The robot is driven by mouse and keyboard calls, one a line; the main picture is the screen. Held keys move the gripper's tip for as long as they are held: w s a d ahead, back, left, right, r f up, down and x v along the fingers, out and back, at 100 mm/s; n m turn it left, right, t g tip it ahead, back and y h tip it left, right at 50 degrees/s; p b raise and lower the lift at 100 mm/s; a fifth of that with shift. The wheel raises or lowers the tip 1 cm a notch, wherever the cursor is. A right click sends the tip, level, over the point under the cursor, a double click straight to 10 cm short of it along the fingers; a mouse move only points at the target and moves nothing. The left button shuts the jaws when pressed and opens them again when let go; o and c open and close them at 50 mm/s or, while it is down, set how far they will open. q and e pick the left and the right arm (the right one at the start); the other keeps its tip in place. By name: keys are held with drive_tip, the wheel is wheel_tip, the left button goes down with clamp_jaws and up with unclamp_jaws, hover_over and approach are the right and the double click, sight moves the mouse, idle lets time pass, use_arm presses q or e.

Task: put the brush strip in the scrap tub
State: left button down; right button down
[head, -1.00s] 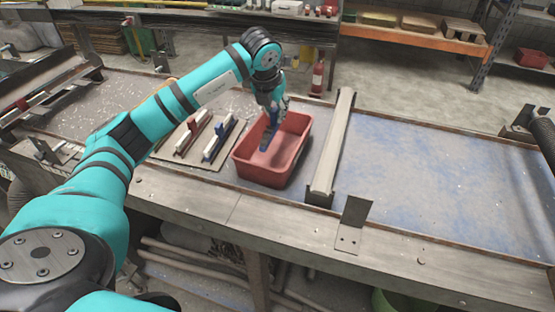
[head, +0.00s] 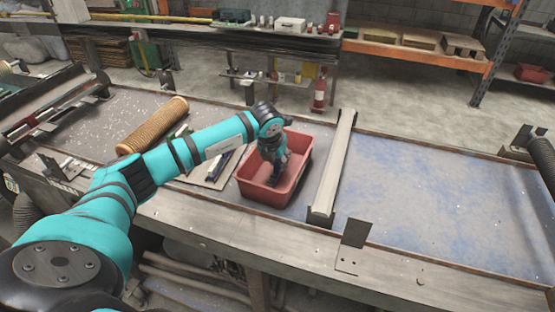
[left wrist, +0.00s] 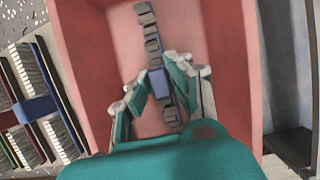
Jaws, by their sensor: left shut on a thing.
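The scrap tub (head: 262,196) is a red open box on the bench, left of a raised metal bar. My left gripper (head: 274,178) points down inside it. In the left wrist view, my left gripper (left wrist: 162,92) is shut on the brush strip (left wrist: 159,82), a narrow dark strip with grey blocks and a blue middle part. The strip lies over the pinkish-red tub floor (left wrist: 200,30); I cannot tell whether it touches it. In the head view the strip is mostly hidden by the gripper. My right gripper is not in view.
A board (head: 205,178) left of the tub holds other brush strips, one with a blue block (left wrist: 40,108). A brown mesh tube (head: 152,125) lies behind my left arm. The metal bar (head: 333,170) stands close right of the tub. The bench farther right (head: 430,200) is clear.

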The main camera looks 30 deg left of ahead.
use_arm(q)
drive_tip(key=c, duration=1.2)
unclamp_jaws()
drive_tip(key=shift+r, duration=0.1)
drive_tip(key=shift+b+v, duration=1.35)
drive_tip(key=shift+v, duration=4.6)
